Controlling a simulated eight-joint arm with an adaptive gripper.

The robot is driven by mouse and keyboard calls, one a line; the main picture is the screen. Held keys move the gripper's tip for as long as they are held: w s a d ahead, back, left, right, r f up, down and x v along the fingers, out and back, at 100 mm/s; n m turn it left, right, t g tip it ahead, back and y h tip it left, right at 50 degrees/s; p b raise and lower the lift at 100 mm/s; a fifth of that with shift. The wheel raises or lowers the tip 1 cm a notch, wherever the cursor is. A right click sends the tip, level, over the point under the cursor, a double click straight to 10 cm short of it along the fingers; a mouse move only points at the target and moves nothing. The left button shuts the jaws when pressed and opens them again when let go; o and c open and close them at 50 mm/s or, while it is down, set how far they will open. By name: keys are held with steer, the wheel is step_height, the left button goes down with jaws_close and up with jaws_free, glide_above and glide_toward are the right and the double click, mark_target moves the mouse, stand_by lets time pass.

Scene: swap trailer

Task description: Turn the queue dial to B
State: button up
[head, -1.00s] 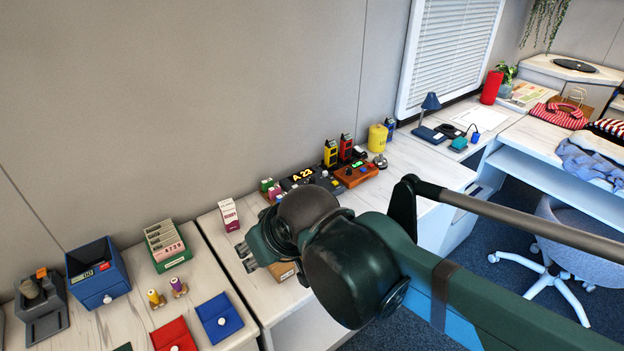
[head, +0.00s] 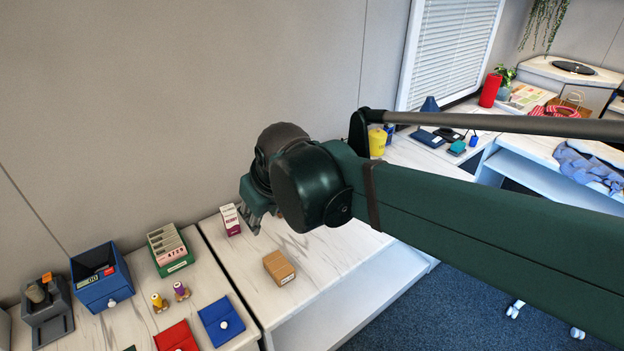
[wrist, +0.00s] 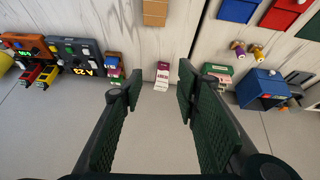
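The dark queue console with a lit yellow "A 23" display (wrist: 86,71) shows at the left of the wrist view, upside down. It has small coloured parts on it, but its dial is too small to tell apart. In the head view my arm hides the console. My gripper (wrist: 157,88) is open and empty, its two green ribbed fingers spread apart. In the head view my gripper (head: 257,218) hangs above the desk near a white and pink carton (head: 230,219). The console lies well to the left of the fingers in the wrist view.
A tan block (head: 279,267) lies on the desk. An orange-brown device (wrist: 25,43) stands beside the console, with red and yellow items (wrist: 42,75) by the wall. A blue bin (head: 100,276) and a green card box (head: 169,249) stand on the left desk.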

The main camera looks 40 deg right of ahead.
steer(key=w+d+n+g+p, duration=0.25)
steer(key=w+d+p, duration=0.35)
steer(key=w+d, duration=0.95)
steer(key=w+d+f+g+p, duration=0.1)
steer(key=w+d+f, duration=0.2)
steer(key=d, duration=0.3)
steer(key=w+d+f+g+p, duration=0.1)
steer(key=w+d+f+p, duration=0.1)
steer(key=d+f, duration=0.3)
steer(key=w+d+f+n+g+p, duration=0.1)
steer(key=w+d+f+p, duration=0.1)
steer(key=w+d+f, duration=0.2)
steer(key=shift+w+d+f+y, duration=0.15)
steer(key=shift+d+f, duration=0.1)
steer(key=shift+d, duration=0.45)
steer(key=shift+s+d+f+y, duration=0.1)
steer(key=shift+d+f+y, duration=0.1)
steer(key=shift+d, duration=0.5)
steer(key=shift+w+d+f, duration=0.1)
steer(key=shift+d+f, duration=0.25)
steer(key=shift+f, duration=0.05)
steer(key=shift+f, duration=0.1)
steer(key=shift+f+b, duration=0.45)
steer(key=shift+f, duration=3.35)
steer(key=c, duration=0.9)
